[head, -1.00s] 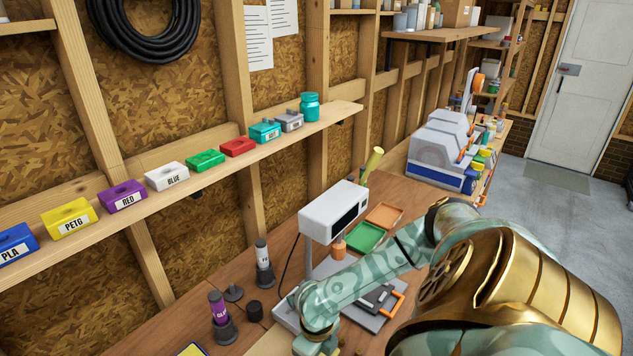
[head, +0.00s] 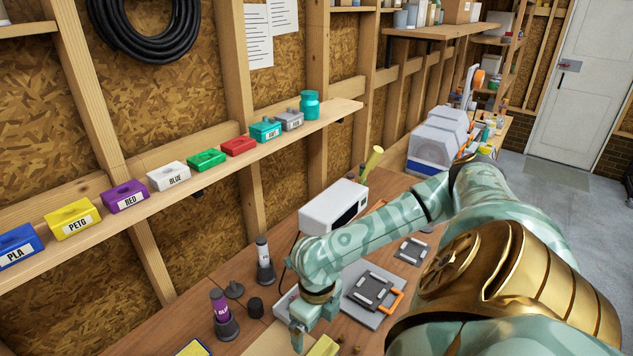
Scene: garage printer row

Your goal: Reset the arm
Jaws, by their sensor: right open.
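My right arm reaches in from the right across the workbench (head: 185,330). Its gripper (head: 299,343) points down near the bottom edge of the head view, over the bench's near part. The jaws are open, though the fingers show only small and side-on. A yellow block (head: 323,346) shows just right of the gripper, partly cut off by the frame; I cannot tell whether they touch. My left gripper is not in view.
A white box-shaped device (head: 328,208) and a grey plate with an orange handle (head: 370,290) stand near my forearm. Dark-based bottles (head: 264,262) (head: 222,315) stand left of the gripper. A wall shelf (head: 150,205) holds labelled coloured boxes. Open floor (head: 560,225) lies at right.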

